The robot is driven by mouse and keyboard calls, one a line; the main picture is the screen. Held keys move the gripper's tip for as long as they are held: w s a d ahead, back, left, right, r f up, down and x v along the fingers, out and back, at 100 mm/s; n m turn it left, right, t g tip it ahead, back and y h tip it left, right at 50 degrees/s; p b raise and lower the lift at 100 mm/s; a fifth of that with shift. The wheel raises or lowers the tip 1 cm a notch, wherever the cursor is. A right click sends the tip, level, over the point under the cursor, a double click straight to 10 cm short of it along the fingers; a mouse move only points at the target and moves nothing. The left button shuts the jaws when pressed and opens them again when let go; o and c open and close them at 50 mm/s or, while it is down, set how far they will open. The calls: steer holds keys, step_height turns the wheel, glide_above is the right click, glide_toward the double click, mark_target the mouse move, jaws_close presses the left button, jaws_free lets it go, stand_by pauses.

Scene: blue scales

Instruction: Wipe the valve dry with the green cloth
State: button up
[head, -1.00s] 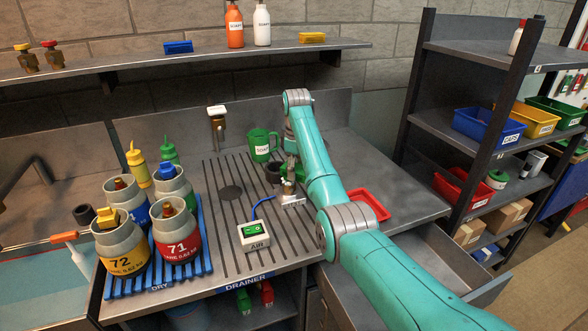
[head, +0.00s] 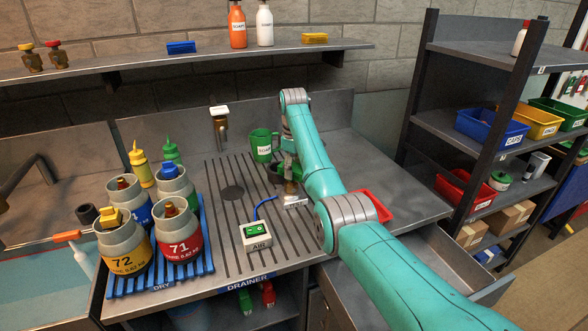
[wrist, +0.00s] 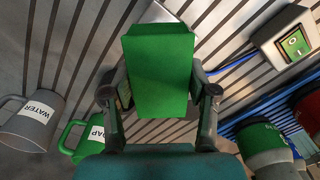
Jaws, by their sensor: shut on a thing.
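The green cloth (wrist: 160,75) shows as a folded block in the wrist view. My gripper (wrist: 160,95) is shut on it, with one finger on each side. In the head view my gripper (head: 289,168) is low over the drainer, right of the green mug. A small brass piece, seemingly the valve (head: 291,187), stands at a pale metal plate (head: 294,201) just below my gripper. My gripper partly hides it, and I cannot tell whether the cloth touches it. In the wrist view the cloth hides what lies beneath it.
The green soap mug (head: 262,146) and grey water mug (wrist: 35,120) stand close by. Several numbered cylinders (head: 178,238) stand on a blue rack at left. A red tray (head: 377,206) lies right, partly behind my arm.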

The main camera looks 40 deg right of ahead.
steer(key=shift+r, duration=2.4)
